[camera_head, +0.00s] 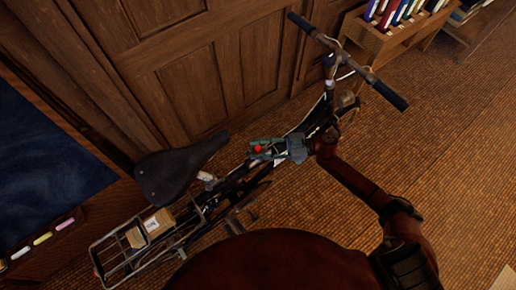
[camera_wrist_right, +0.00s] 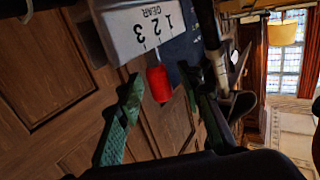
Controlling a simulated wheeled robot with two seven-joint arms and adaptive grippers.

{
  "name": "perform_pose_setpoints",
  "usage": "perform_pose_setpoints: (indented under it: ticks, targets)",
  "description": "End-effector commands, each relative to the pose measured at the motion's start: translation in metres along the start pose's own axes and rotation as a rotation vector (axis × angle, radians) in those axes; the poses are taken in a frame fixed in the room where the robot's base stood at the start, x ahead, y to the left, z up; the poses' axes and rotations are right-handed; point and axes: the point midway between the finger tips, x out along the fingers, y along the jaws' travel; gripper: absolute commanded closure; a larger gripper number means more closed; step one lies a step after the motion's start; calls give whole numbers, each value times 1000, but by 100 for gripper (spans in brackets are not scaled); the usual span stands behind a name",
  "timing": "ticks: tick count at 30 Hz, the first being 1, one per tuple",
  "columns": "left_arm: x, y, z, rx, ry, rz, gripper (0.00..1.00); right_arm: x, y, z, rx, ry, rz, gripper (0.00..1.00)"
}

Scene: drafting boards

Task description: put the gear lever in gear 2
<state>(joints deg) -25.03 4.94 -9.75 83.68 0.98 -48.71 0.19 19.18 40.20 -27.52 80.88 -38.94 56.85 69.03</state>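The gear lever has a red knob (camera_wrist_right: 158,84), which also shows as a small red spot in the head view (camera_head: 258,148). In the right wrist view a white gear plate (camera_wrist_right: 142,30) marked GEAR with 1, 2 and 3 appears upside down above the knob. I cannot tell which number the lever stands at. My right gripper (camera_wrist_right: 165,110) has its green fingers apart, one on each side of the knob, with gaps visible. In the head view this gripper (camera_head: 262,151) is at the bicycle frame. My left gripper is not in view.
The bicycle stands by a panelled wooden wall (camera_head: 190,80), with its black saddle (camera_head: 178,170), handlebar (camera_head: 345,60) and rear rack (camera_head: 110,258) around the lever. A small bookcase (camera_head: 385,38) stands at upper right. Brown floor (camera_head: 450,150) is open at right.

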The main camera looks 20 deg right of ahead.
Motion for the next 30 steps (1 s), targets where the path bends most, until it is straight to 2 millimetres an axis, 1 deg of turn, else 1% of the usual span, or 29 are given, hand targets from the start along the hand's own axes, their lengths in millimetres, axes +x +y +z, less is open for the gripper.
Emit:
perform_pose_setpoints:
  ticks: [2,5,8,15,21,25,30]
  targets:
    - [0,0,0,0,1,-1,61,-2,0,0,0,-1,1,66]
    - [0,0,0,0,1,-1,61,-12,0,1,1,-3,1,66]
    - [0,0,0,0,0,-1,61,-28,0,1,0,-4,1,66]
    - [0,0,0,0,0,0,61,-79,0,2,2,-4,2,66]
    - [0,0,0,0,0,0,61,-109,0,1,0,-3,1,66]
    - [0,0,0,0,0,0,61,-118,0,1,1,-1,0,66]
    - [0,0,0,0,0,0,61,-120,0,0,1,0,0,66]
